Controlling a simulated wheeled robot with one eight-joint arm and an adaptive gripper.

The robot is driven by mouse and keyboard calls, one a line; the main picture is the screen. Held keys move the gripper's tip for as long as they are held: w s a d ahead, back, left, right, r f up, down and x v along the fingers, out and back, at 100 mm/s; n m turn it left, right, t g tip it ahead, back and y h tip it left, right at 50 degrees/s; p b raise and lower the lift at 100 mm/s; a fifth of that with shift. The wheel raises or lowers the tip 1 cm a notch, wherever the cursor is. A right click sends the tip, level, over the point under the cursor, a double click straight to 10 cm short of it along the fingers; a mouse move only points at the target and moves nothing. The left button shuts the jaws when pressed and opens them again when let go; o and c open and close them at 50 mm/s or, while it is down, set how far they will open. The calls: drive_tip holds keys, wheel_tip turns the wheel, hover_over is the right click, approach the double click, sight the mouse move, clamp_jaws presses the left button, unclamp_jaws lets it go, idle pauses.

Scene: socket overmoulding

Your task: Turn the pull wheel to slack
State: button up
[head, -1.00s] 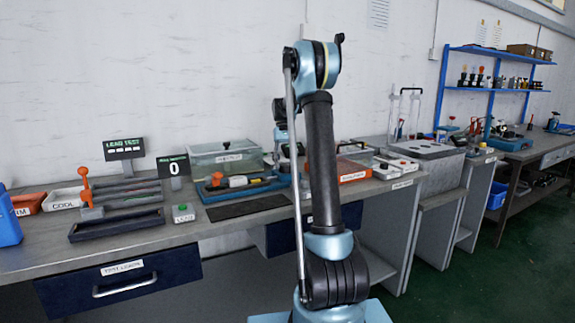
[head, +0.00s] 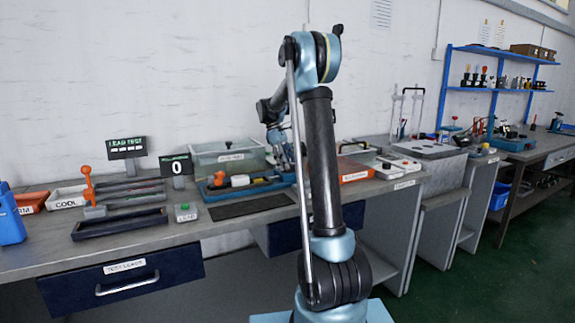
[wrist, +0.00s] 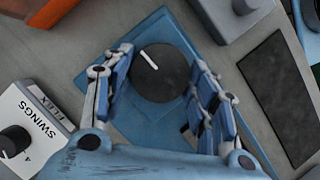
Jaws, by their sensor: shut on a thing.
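The pull wheel (wrist: 160,72) is a round black knob with a white pointer line, on a blue base plate (wrist: 150,124) in the wrist view. The line points to the upper left of that picture. My gripper (wrist: 161,66) is around the wheel, one blue-padded finger on its left side and one on its right, shut on it. In the head view the wheel is hidden, and my gripper (head: 284,153) shows only partly behind my arm, low over the bench. I see no slack marking near the wheel.
In the wrist view, a white box marked SWINGS and FLEX (wrist: 30,122) with its own black knob lies at left. A dark pad (wrist: 283,98) lies at right, and an orange-brown box (wrist: 40,12) at upper left. A clear tank (head: 228,158) stands on the bench in the head view.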

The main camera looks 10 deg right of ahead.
drive_tip(key=n, duration=0.2)
drive_tip(key=n+t+h, duration=0.1)
drive_tip(key=n, duration=0.1)
drive_tip(key=shift+s+d+n+t, duration=0.1)
drive_tip(key=shift+d+n+t, duration=0.05)
drive_tip(key=shift+n+t, duration=0.15)
drive_tip(key=n+t, duration=0.2)
drive_tip(key=n, duration=0.3)
drive_tip(key=shift+s+n, duration=0.1)
drive_tip(key=shift+n, duration=0.2)
drive_tip(key=n+t+y, duration=0.1)
drive_tip(key=n, duration=0.3)
drive_tip(key=shift+r+t, duration=0.1)
drive_tip(key=shift+t, duration=0.3)
drive_tip(key=shift+s+n+t+y, duration=0.1)
drive_tip(key=shift+n+t+y, duration=0.25)
drive_tip(key=shift+n, duration=0.9)
drive_tip(key=shift+n+t+y, duration=0.15)
drive_tip(key=shift+n+y, duration=0.3)
drive_tip(key=shift+n, duration=0.8)
drive_tip(key=o, duration=1.1)
drive_tip(key=shift+c, duration=0.2)
drive_tip(key=shift+s, duration=0.1)
